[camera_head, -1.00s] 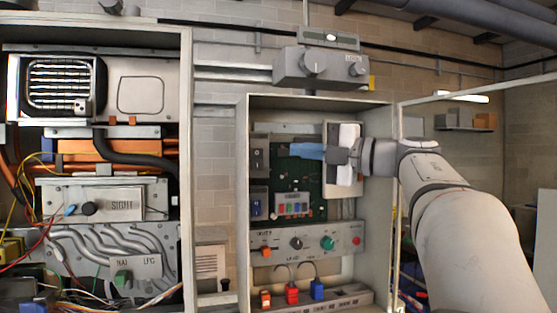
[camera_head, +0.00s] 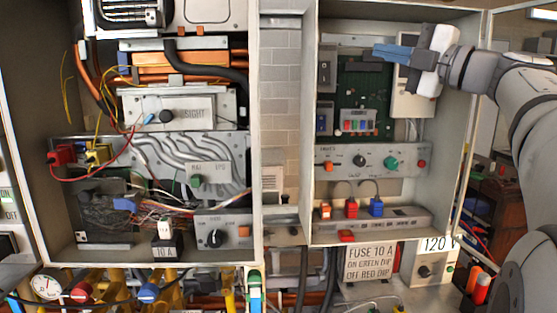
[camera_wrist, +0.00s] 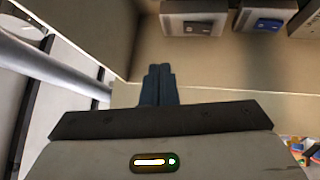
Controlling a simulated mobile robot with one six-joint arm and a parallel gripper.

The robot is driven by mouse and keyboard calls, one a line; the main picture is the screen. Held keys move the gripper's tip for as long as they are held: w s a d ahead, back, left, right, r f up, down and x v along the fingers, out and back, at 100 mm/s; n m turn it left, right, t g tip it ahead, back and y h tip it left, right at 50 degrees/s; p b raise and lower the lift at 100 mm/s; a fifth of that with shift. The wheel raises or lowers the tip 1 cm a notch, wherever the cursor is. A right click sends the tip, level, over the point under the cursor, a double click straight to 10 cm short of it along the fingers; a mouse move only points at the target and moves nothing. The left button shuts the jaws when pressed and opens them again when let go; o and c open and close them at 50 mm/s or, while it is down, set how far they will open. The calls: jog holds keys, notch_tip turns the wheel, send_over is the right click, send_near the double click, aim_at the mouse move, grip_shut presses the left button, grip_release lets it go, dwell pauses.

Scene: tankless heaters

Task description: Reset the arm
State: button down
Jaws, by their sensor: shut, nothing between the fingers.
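My gripper (camera_head: 380,51) is in front of the upper part of the open right cabinet (camera_head: 309,150), with its blue fingers pointing left. Its white body hides part of a pale panel beside the green circuit board (camera_head: 365,75). The fingers overlap the top of the board in the body camera's view; I cannot tell the gap in depth. In the wrist view the fingers (camera_wrist: 160,72) lie side by side, shut and empty. My arm reaches in from the right edge.
The right cabinet holds switch modules (camera_head: 326,68), a knob panel (camera_head: 375,161) and coloured plugs (camera_head: 376,207). The wrist view shows switch modules (camera_wrist: 195,27) beyond the fingers. The open left cabinet (camera_head: 258,130) has pipes and wires. A framed door edge (camera_head: 474,130) stands near my arm.

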jog(key=w+d+f+m+t+h, duration=0.2)
jog(key=f+m+t+h, duration=0.15)
jog(key=m+h, duration=0.45)
jog(key=w+d+f+m+t+h, duration=0.1)
jog(key=f+m+t+h, duration=0.1)
jog(key=f+m+h, duration=0.6)
jog(key=s+a+f+m+g+h, duration=0.1)
jog(key=s+f+m+g, duration=0.3)
jog(key=f+m+g, duration=0.7)
jog(key=s+a+f+g+y, duration=0.2)
jog(key=s+a+f, duration=0.3)
jog(key=s+f, duration=0.5)
jog(key=s+a+f+g+y, duration=0.1)
jog(key=s+a+f+g, duration=0.3)
jog(key=s+f, duration=0.6)
notch_tip(320, 180, down, 7)
jog(key=shift+s+a+r+n+g+y, duration=0.15)
jog(key=shift+a+n+g+y, duration=0.25)
jog(key=shift+a, duration=0.65)
